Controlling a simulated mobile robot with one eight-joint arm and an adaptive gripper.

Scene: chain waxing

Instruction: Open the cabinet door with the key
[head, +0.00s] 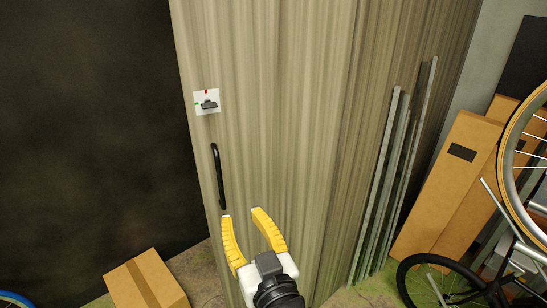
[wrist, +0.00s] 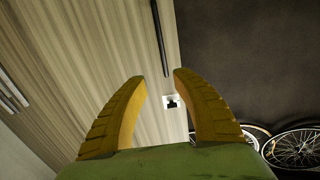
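The tall wood-grain cabinet door (head: 275,110) is shut as far as I can see. A white lock plate (head: 199,108) with small red and green marks sits near its left edge. A dark key (head: 209,104) sits at the plate. A black vertical handle (head: 217,177) is below it. My gripper (head: 242,213) is open and empty, with yellow fingers spread, low and right of the handle in the head view. In the wrist view my gripper (wrist: 159,76) has the handle (wrist: 160,38) beyond its tips and the key (wrist: 171,101) between its fingers, apart from them.
A cardboard box (head: 146,281) stands on the floor at lower left. Metal bars (head: 393,180) lean on the cabinet's right side. Tall cardboard boxes (head: 450,190) and bicycle wheels (head: 440,280) are at right.

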